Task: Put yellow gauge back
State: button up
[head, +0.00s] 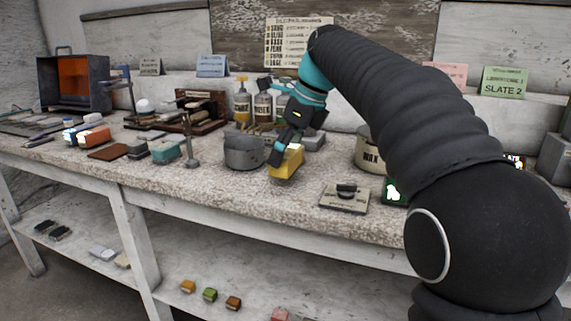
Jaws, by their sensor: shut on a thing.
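The yellow gauge (287,163) is a yellow block held by my gripper (286,148) over the workbench. My gripper, dark with a teal wrist, points down and is shut on the top of the yellow gauge. The gauge is close to the bench's front edge, just right of a grey pot (243,152). I cannot tell whether its underside touches the bench top. The gripper fingers partly hide its upper left side.
A flat plate with a dark knob (344,197) lies right of the gauge. A WAX tin (371,151) stands behind it, partly covered by my arm. Bottles (243,103) stand behind. Small coloured blocks (210,294) sit on the lower shelf. A thin stand (191,145) is left of the pot.

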jog(key=shift+f, duration=1.35)
jog(key=shift+f+b, duration=0.15)
jog(key=shift+b, duration=0.15)
jog(key=o, duration=0.7)
jog(key=v, duration=1.2)
jog(key=shift+p, duration=0.4)
